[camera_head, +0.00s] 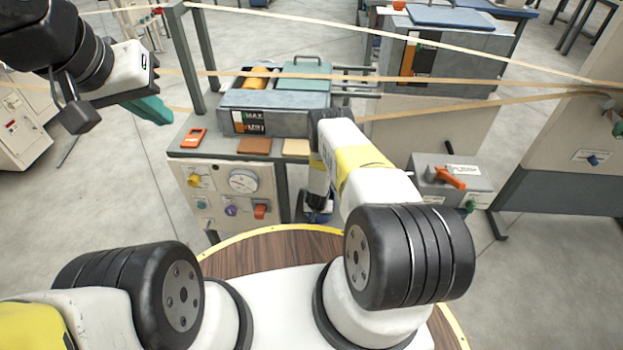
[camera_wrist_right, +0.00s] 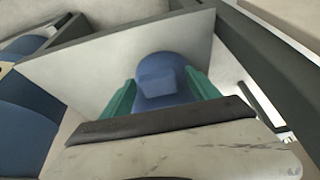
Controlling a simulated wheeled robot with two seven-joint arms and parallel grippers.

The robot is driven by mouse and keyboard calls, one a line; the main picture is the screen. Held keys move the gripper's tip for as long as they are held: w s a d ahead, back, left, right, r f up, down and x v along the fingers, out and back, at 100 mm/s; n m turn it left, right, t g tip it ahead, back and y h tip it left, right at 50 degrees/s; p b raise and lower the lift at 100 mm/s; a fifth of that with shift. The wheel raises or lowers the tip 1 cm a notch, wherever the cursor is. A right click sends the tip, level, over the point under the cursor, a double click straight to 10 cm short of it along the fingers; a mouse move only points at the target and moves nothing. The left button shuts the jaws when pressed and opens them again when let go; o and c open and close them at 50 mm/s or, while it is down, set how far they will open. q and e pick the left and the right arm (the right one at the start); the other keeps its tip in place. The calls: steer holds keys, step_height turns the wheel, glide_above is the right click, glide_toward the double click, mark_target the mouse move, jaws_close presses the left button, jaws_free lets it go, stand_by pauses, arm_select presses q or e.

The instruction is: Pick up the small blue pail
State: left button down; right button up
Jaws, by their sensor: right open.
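The small blue pail (camera_wrist_right: 165,78) shows in the right wrist view between the two green fingers of my right gripper (camera_wrist_right: 162,90). The fingers are apart, one on each side of it; I cannot tell whether they touch it. In the head view a bit of blue (camera_head: 318,213) shows low by the machine's front, under my right arm, which hides most of that spot. My left gripper (camera_head: 150,110) hangs in the air at the upper left, away from the pail, with its green fingers seen from the side.
A machine bench with a gauge panel (camera_head: 238,185) stands just left of my right arm. A grey switch box (camera_head: 450,183) with an orange handle is to the right. Tan strips (camera_head: 440,104) stretch across above the bench. Open floor (camera_head: 110,190) lies to the left.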

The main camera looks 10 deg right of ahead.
steer(key=shift+f, duration=0.1)
steer(key=shift+c, duration=0.2)
jaws_close()
